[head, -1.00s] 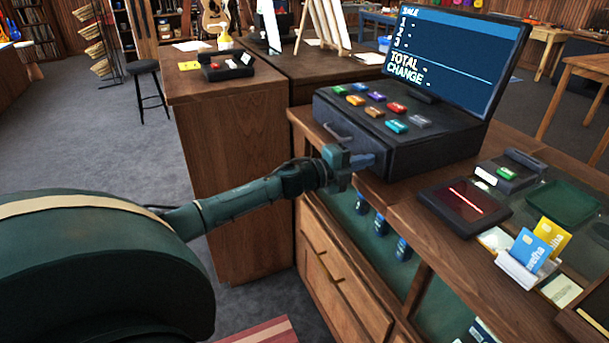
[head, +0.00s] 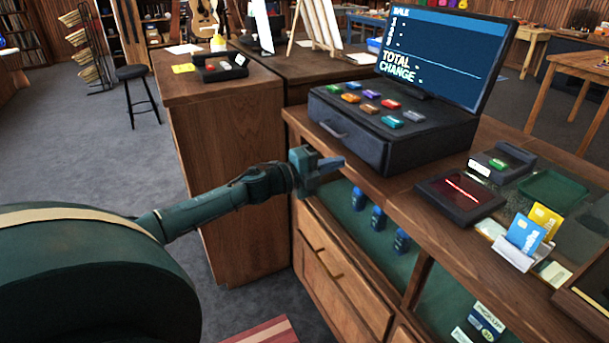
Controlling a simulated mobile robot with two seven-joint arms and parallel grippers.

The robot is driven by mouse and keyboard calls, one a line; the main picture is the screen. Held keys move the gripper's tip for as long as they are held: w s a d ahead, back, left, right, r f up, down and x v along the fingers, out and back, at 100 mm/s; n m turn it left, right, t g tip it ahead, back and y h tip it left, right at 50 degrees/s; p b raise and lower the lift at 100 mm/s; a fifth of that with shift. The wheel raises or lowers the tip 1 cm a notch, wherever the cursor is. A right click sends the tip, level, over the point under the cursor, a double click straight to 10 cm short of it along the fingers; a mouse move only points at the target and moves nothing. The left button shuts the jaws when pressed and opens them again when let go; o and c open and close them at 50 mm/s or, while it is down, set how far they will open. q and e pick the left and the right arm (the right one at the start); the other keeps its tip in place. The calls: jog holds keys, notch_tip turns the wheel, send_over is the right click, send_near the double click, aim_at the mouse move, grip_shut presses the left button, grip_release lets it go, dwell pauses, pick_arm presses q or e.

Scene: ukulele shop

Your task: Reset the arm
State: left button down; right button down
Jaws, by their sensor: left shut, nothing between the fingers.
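My left arm comes in from the left in the head view. Its gripper (head: 328,165) is shut and empty. It hangs in front of the wooden counter's edge, below and in front of the black cash register (head: 385,145). The register's drawer is shut, with its handle (head: 333,131) on the front face. The gripper looks apart from the handle. My right gripper is not in the view.
The register screen (head: 432,58) shows SALE, TOTAL and CHANGE. A scanner pad (head: 458,198), a card terminal (head: 500,163), a green tray (head: 553,193) and a card holder (head: 522,256) stand on the counter. Blue items (head: 378,217) sit under its glass. A black stool (head: 135,75) stands on open carpet.

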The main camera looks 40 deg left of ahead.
pick_arm(q)
jog(key=v, duration=0.6)
jog(key=shift+b, duration=0.4)
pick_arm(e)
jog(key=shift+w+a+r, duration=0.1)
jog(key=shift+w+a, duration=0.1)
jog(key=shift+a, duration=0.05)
pick_arm(q)
jog(key=shift+f, duration=0.15)
